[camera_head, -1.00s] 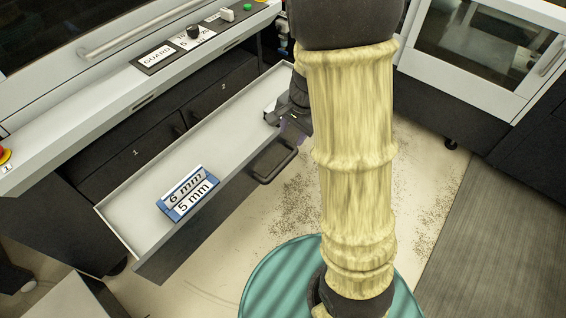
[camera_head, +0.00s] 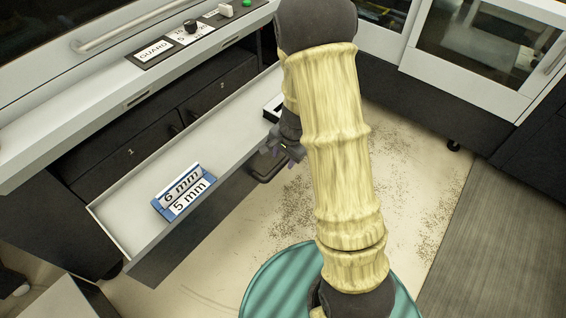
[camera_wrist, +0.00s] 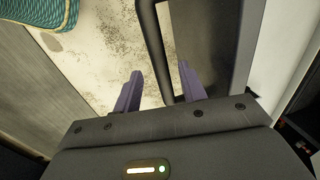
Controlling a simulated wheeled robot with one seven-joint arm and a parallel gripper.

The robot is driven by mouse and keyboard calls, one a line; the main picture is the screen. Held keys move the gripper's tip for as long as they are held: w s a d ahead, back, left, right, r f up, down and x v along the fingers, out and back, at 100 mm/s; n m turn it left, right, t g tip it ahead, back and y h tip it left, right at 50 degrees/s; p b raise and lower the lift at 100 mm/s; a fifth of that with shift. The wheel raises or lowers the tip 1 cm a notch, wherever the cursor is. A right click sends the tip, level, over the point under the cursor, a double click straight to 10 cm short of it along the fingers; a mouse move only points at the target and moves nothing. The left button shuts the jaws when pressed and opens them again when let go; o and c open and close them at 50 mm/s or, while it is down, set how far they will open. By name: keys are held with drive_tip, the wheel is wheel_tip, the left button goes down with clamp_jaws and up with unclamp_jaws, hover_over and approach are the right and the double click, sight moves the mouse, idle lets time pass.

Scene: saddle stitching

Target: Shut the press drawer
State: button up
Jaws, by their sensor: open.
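The press drawer (camera_head: 215,138) stands pulled out from the press in the head view, its pale inside showing. Its dark bar handle (camera_head: 266,176) sticks out from the front panel. My gripper (camera_head: 290,155) is beside the handle's right end, outside the drawer front, partly hidden by my wrist. In the wrist view my gripper (camera_wrist: 158,88) is open, fingers pointing toward the floor. The handle bar (camera_wrist: 158,45) runs between the two fingers in the picture, closer to the right one. I cannot tell whether they touch it or how deep they reach.
A blue block (camera_head: 182,192) labelled 6 mm and 5 mm lies in the drawer; a small dark item (camera_head: 272,106) sits near its right end. Two closed drawers (camera_head: 130,155) are behind. Speckled floor (camera_head: 400,190) is clear at right.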

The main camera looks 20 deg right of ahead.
drive_tip(key=shift+w+a+f, duration=0.1)
drive_tip(key=shift+w+f, duration=0.1)
drive_tip(key=shift+f, duration=0.95)
drive_tip(key=shift+c, duration=0.2)
clamp_jaws()
drive_tip(key=shift+w, duration=0.1)
drive_tip(key=shift+w+r, duration=0.1)
